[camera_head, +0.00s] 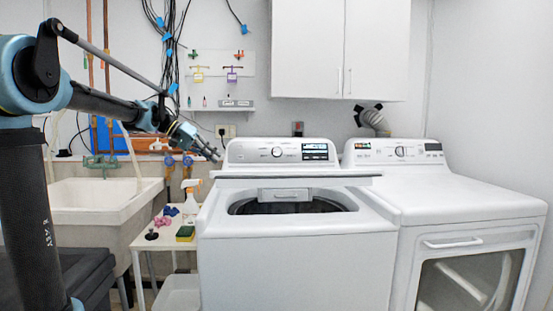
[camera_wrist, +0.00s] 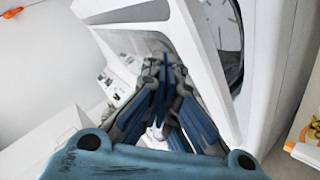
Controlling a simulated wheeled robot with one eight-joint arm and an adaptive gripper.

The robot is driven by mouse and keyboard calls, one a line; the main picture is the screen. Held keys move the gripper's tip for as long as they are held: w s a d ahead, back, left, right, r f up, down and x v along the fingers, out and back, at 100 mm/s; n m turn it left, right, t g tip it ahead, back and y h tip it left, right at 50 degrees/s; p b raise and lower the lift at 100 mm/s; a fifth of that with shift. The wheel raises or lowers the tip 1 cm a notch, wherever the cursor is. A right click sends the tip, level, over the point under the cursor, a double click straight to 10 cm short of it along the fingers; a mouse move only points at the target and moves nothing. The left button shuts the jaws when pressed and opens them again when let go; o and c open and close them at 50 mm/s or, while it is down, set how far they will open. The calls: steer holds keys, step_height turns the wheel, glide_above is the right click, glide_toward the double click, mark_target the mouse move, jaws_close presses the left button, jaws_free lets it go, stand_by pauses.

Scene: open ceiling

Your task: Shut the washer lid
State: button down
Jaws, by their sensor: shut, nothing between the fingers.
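The white washer (camera_head: 296,250) stands in the middle of the head view. Its lid (camera_head: 335,181) is raised and shows almost edge-on as a thin slab in front of the control panel, with the dark drum opening (camera_head: 290,205) uncovered below it. My gripper (camera_head: 216,156) is at the upper left, near the control panel's left end and above the lid's left end. In the wrist view the blue fingers of my gripper (camera_wrist: 162,85) are shut and empty. The white lid (camera_wrist: 200,65) runs close past them there; I cannot tell whether they touch.
A dryer (camera_head: 445,210) stands right of the washer. A small white table (camera_head: 165,240) with a spray bottle (camera_head: 191,205) and a sponge (camera_head: 186,233) is at its left, beside a utility sink (camera_head: 95,205). Wall cabinets (camera_head: 338,50) hang above.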

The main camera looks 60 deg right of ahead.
steer(key=s+d+r+m+y, duration=0.1)
steer(key=s+r+m+y, duration=0.1)
steer(key=s+r+m, duration=0.6)
steer(key=s+d+r+m+y, duration=0.1)
steer(key=s+r+m+y, duration=0.2)
steer(key=s, duration=0.8)
steer(key=h, duration=0.1)
glide_toward(291, 175)
steer(key=s+d+r, duration=0.2)
steer(key=r, duration=0.1)
steer(key=shift+d, duration=0.4)
steer(key=f, duration=0.3)
steer(key=shift+s+a, duration=0.15)
steer(key=shift+s, duration=0.25)
steer(key=shift+s+a+f, duration=0.1)
steer(key=shift+a+f, duration=0.05)
steer(key=shift+f, duration=0.55)
